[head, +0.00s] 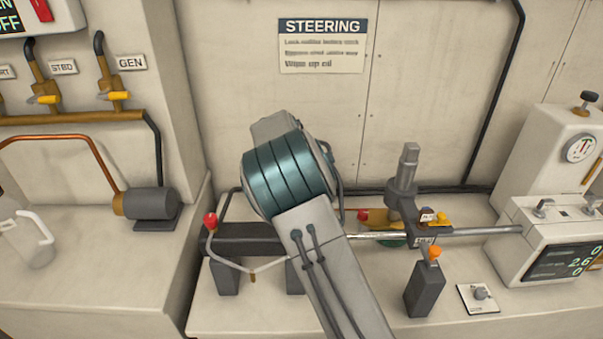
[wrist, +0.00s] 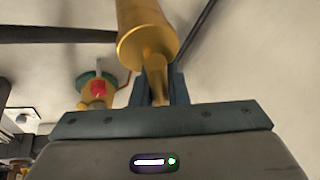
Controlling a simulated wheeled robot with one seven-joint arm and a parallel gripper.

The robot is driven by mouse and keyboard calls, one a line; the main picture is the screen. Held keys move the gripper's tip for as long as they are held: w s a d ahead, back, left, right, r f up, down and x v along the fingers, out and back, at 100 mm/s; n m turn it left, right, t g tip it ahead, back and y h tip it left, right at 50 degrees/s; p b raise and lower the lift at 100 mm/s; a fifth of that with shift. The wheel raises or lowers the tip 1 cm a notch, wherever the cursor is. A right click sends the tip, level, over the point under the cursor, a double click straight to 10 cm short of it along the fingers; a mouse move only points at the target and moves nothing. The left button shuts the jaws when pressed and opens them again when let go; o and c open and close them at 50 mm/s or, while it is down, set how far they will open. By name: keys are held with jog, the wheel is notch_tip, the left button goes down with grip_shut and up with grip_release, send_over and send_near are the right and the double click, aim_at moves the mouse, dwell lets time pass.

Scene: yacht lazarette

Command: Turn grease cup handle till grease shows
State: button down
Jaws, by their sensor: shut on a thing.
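In the wrist view a brass grease cup (wrist: 145,38) hangs down from the top edge, with its round end towards me. A narrower brass handle (wrist: 156,78) sticks out of that end. My gripper (wrist: 158,90) is shut on this handle, with dark fingers on both sides of it. The upper part of the cup is cut off by the frame, and I see no grease on the part that shows. In the head view my own arm covers the gripper and the cup.
A brass fitting with a red knob (head: 364,215) stands close to the right of my arm. A steel rod (head: 470,232) runs right from a dark clamp (head: 405,205). A red-knobbed lever (head: 211,222) is left. A display box (head: 555,245) stands right. The wall bears a STEERING sign (head: 322,45).

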jog(key=shift+s+m+g+h+p, duration=0.15)
jog(key=shift+m+g+h+p, duration=0.15)
jog(key=shift+m, duration=0.8)
jog(key=shift+s+m+g+h+p, duration=0.15)
jog(key=shift+m+g+h+p, duration=0.15)
jog(key=shift+m, duration=0.8)
jog(key=c, duration=1.5)
grip_release()
jog(key=shift+a, duration=0.15)
jog(key=shift+o, duration=0.2)
jog(key=v, duration=1.3)
jog(key=shift+r+b, duration=0.35)
jog(key=shift+r, duration=0.05)
jog(key=shift+w, duration=0.1)
